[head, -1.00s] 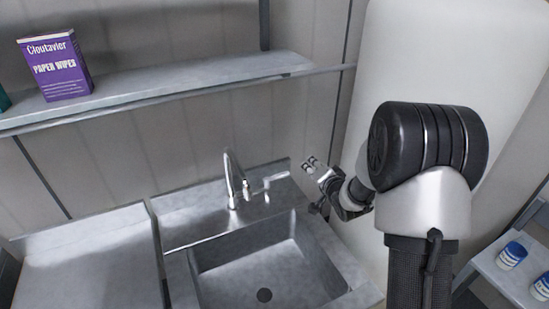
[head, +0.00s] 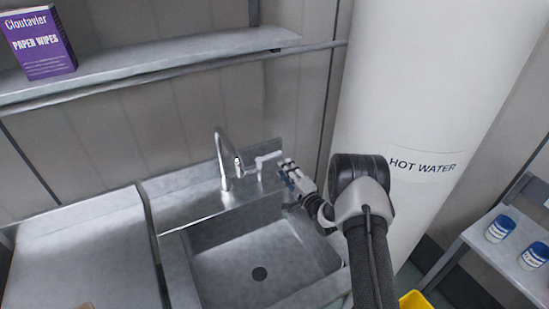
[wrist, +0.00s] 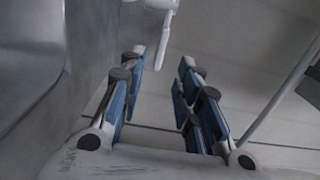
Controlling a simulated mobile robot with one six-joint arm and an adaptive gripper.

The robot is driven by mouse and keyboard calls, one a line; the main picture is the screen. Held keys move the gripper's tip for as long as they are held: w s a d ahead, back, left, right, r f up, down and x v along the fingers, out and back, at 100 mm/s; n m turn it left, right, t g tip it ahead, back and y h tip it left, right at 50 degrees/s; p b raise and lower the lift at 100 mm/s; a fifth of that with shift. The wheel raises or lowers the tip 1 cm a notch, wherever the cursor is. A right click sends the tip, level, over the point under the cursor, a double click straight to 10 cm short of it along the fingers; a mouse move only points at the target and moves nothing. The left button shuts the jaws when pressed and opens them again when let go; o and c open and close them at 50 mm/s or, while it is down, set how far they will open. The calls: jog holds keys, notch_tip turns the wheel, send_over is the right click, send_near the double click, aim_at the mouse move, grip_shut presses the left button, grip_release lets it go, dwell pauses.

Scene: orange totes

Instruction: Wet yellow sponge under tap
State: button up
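The silver tap (head: 221,158) stands at the back of the metal sink (head: 215,262), and no water stream shows below its spout. Its lever (head: 268,157) sticks up to the right of the spout. My gripper (head: 285,168) is just right of the lever, over the sink's back right side. In the wrist view my gripper (wrist: 163,75) is open, with an empty gap between the blue-padded fingers. A pale piece (wrist: 158,6), which looks like the lever, is beyond the fingertips at the top edge. No yellow sponge can be made out.
A bare counter (head: 85,255) lies left of the sink, with a small tan thing (head: 86,306) cut off at the bottom edge. A shelf (head: 170,62) holds a purple wipes box (head: 38,42). A white hot-water tank (head: 410,110) stands right, near a yellow container (head: 414,300).

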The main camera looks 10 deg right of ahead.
aim_at(275, 154)
jog(key=b+x, duration=0.2)
jog(key=x, duration=0.8)
grip_shut()
dwell(0.5)
